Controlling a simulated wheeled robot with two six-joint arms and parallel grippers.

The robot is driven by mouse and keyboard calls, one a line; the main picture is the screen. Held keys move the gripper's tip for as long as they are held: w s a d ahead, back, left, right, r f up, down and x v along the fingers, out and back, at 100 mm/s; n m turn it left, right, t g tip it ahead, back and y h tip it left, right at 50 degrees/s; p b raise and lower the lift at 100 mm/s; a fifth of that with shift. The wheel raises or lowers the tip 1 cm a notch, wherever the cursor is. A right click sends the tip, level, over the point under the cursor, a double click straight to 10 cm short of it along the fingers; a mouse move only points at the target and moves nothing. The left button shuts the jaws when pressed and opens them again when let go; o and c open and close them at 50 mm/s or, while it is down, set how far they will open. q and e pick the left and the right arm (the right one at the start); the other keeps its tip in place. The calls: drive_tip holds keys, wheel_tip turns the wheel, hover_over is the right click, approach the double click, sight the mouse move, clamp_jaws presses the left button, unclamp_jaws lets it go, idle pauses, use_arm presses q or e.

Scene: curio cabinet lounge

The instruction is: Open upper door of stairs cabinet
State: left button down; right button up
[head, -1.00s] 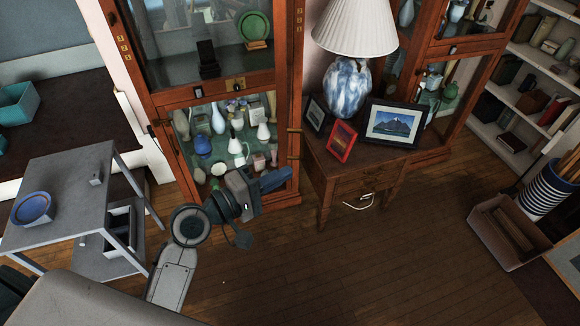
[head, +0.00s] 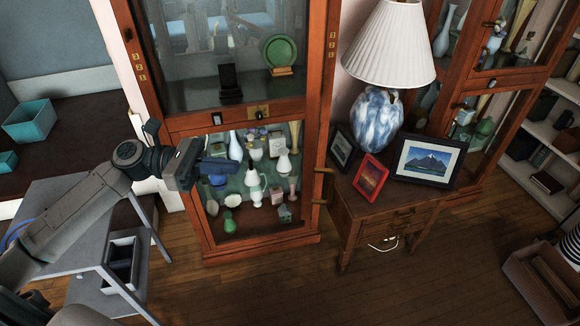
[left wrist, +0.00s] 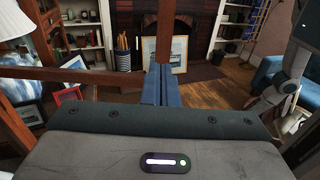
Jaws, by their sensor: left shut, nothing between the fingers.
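A tall wooden cabinet with glass doors (head: 318,100) stands left of centre in the head view. Its upper glass door (head: 205,60) looks shut, with a green plate behind the glass. A brass plate with a dark knob (head: 259,112) sits on the rail below that pane. The lower glass section (head: 245,238) shows vases and figurines. My left gripper (head: 222,166) is shut and empty, in front of the upper left part of the lower section, below the rail. Its blue fingers also show together in the left wrist view (left wrist: 161,86). My right gripper is not in view.
A grey side table (head: 75,222) stands at the left under my left arm. A wooden stand (head: 340,235) with a lamp (head: 377,120) and framed pictures stands right of the cabinet. The floor (head: 300,290) in front is clear.

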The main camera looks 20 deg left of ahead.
use_arm(q)
drive_tip(key=p+x, duration=0.4)
drive_tip(key=x, duration=1)
drive_tip(key=shift+r+p, duration=0.25)
drive_tip(key=shift+p, duration=0.1)
drive_tip(key=shift+s, duration=0.15)
